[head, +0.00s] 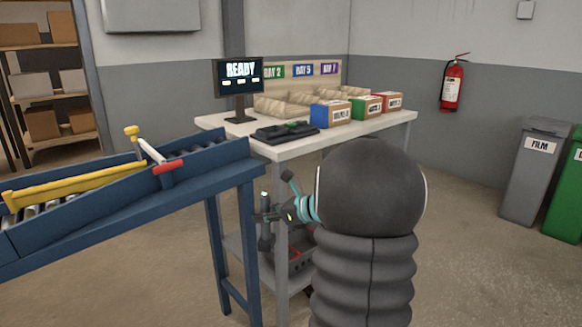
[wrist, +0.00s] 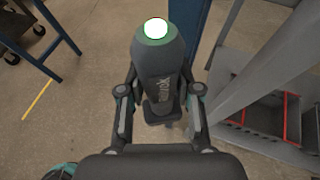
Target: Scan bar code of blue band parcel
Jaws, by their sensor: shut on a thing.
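My gripper (wrist: 160,98) is shut on a dark handheld scanner (wrist: 158,62) with a white light ringed in green at its end. In the head view my gripper (head: 280,213) and the scanner (head: 266,238) are low, beside the table legs and below the tabletop. The blue band parcel (head: 331,114) stands on the table, leftmost of three boxes with coloured bands. Its front label is too small to read, and I cannot make out a bar code. The monitor (head: 240,75) reads READY.
Green (head: 366,108) and red (head: 388,102) band parcels stand right of the blue one. A dark device (head: 285,132) lies on the white table (head: 350,134). A blue roller conveyor (head: 210,165) stands close on the left. A red-trimmed basket (wrist: 275,117) sits on the lower shelf.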

